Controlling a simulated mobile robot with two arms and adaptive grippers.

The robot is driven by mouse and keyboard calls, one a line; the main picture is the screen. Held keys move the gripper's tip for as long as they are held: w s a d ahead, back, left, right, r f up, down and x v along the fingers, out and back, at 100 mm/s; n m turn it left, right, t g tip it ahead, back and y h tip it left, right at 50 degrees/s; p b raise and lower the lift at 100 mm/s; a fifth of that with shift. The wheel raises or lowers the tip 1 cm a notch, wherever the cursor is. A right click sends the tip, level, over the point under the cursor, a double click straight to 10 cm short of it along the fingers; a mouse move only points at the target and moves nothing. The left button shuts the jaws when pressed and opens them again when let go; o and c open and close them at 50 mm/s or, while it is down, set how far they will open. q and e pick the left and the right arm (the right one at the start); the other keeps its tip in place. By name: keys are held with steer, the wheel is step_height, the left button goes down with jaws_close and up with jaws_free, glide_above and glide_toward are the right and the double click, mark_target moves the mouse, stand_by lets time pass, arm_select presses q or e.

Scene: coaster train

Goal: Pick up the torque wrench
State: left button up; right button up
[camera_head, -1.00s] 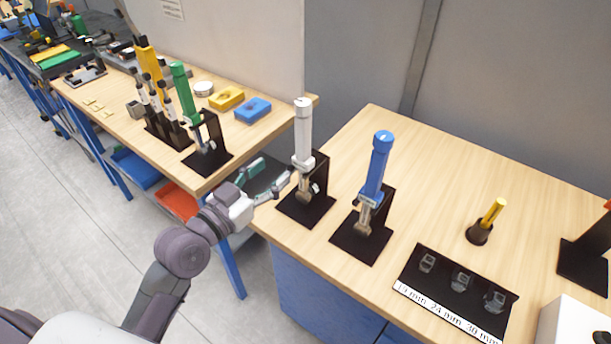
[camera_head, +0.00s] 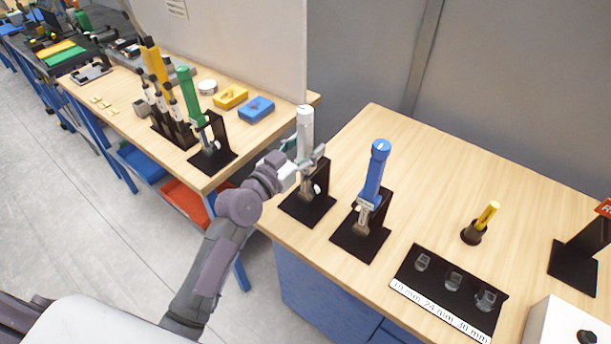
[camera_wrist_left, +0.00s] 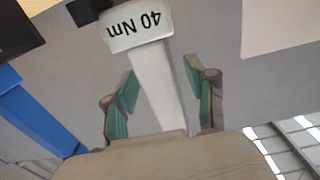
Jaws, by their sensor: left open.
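A white torque wrench (camera_head: 305,125) stands upright in a black stand (camera_head: 310,208) at the left end of the near wooden bench. My left gripper (camera_head: 308,158) is at its handle, below the top, and hides part of it. In the left wrist view, the open green-padded fingers (camera_wrist_left: 160,85) lie on either side of the white wrench (camera_wrist_left: 152,70), which carries a "40 Nm" label. A gap shows beside the handle, mainly on the left. A blue torque wrench (camera_head: 376,175) stands in its own stand just right. My right gripper is not in view.
A green wrench (camera_head: 190,95) stands on the left bench near yellow (camera_head: 231,97) and blue (camera_head: 256,108) blocks. A black socket tray (camera_head: 440,302) and a yellow-handled tool (camera_head: 487,215) are on the near bench to the right. The bench behind the blue wrench is clear.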

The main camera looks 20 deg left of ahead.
arm_select(q)
steer(key=shift+s, duration=0.1)
steer(key=shift+c, duration=1.1)
jaws_close()
steer(key=shift+r, duration=0.15)
steer(key=shift+r, duration=0.1)
